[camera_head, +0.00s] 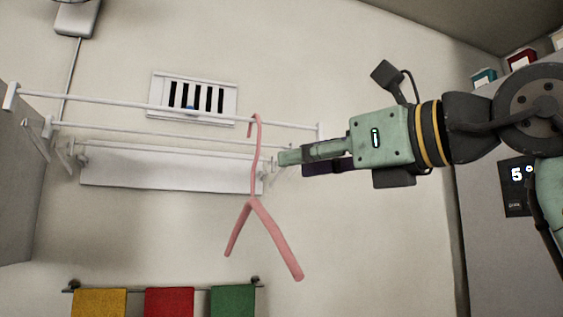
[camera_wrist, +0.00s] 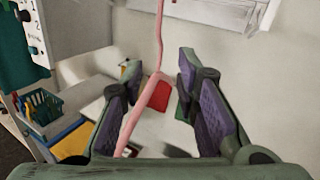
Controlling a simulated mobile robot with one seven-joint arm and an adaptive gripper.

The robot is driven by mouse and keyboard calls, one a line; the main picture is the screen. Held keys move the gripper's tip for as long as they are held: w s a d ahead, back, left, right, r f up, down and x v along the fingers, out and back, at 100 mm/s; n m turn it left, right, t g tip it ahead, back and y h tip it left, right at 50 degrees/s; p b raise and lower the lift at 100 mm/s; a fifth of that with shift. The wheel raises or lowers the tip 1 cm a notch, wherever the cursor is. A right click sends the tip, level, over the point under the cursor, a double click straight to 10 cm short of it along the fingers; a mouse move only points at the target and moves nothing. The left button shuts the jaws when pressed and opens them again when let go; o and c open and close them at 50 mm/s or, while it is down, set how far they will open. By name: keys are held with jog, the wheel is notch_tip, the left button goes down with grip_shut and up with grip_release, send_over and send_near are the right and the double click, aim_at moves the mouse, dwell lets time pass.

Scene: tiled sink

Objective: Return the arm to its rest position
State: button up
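My gripper (camera_head: 284,160) is level at the end of my arm, which reaches in from the right. In the wrist view its two purple-padded fingers (camera_wrist: 156,72) are spread apart with nothing held between them. A pink hanger (camera_head: 254,185) hangs by its hook from the front rail of a white wall rack (camera_head: 180,110). My fingertips are just right of the hanger's neck in the head view. In the wrist view the hanger (camera_wrist: 158,40) shows between and beyond the fingertips; whether it touches a finger cannot be told.
A rail below holds yellow (camera_head: 99,303), red (camera_head: 169,302) and green (camera_head: 233,301) towels. A wall vent (camera_head: 193,97) is behind the rack. The wall right of the hanger, below my arm, is clear.

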jog(key=shift+s+d, duration=0.35)
